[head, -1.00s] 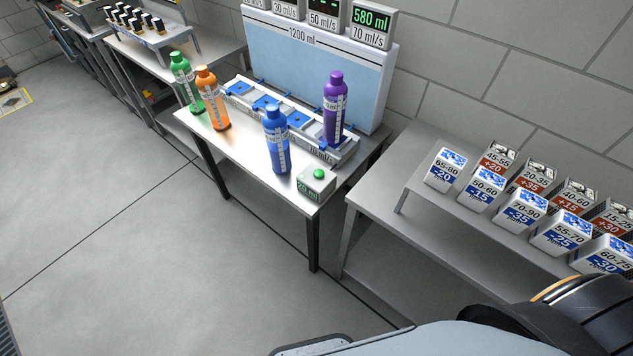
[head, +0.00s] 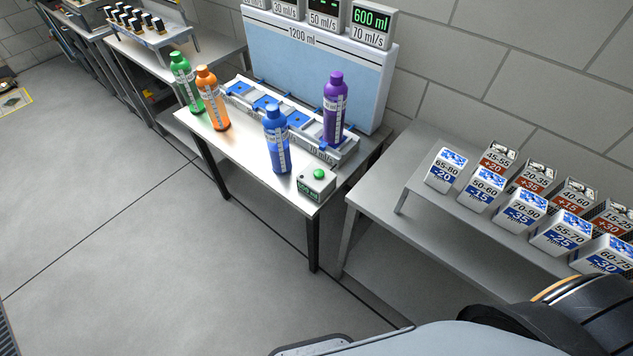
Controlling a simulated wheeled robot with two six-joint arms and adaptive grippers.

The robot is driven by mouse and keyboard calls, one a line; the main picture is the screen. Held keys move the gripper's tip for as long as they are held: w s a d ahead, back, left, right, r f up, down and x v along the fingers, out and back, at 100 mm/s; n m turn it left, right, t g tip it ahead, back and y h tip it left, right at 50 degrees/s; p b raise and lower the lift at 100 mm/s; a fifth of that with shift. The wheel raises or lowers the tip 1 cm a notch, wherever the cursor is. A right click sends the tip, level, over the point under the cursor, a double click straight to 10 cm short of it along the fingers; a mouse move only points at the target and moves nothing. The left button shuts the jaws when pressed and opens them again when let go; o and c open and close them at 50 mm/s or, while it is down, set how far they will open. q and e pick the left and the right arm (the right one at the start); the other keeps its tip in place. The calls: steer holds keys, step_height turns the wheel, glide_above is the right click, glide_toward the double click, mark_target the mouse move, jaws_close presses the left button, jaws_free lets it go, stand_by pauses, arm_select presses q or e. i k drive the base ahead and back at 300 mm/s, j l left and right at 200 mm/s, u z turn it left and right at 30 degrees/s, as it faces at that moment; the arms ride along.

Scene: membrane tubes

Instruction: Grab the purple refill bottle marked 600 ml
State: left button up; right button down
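The purple refill bottle (head: 335,108) stands upright in the right-end bay of the filling station (head: 318,60) on the metal table. The display (head: 371,20) above that bay reads 600 ml, with 70 ml/s below it. The print on the bottle itself is too small to read. A blue bottle (head: 277,140), an orange bottle (head: 212,100) and a green bottle (head: 186,82) stand on the same table, outside the bays. Neither of my grippers is in view.
A small box with a green button (head: 316,182) sits at the table's front right corner. A side table (head: 400,195) at right holds several labelled boxes (head: 527,207). Another table with a rack (head: 150,28) stands behind left. Floor (head: 130,230) in front is clear.

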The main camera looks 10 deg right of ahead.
mark_target(335, 90)
steer(key=k+j+z, duration=0.55)
steer(key=j+z, duration=0.2)
steer(key=j, duration=0.15)
